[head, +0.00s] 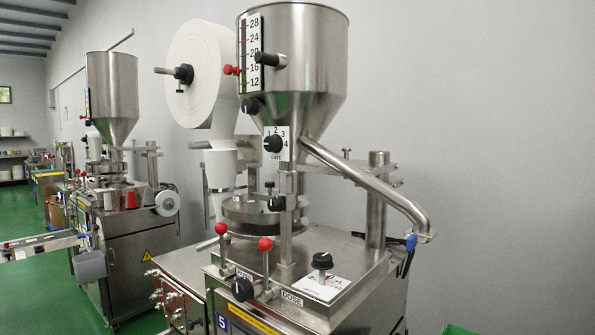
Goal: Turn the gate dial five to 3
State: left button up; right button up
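The knob's pointer is too small to read for certain. Neither of my grippers is in view, and nothing touches the dial.
A sloping steel pipe (365,180) runs right of the dial. A white paper roll (200,75) hangs left. Red-knobbed levers (265,244) and another black dial (322,261) stand below. A similar machine (125,220) is farther left.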

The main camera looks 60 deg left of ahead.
aim_at(273, 143)
jog(key=i+l+u, duration=0.15)
jog(key=u, duration=1.25)
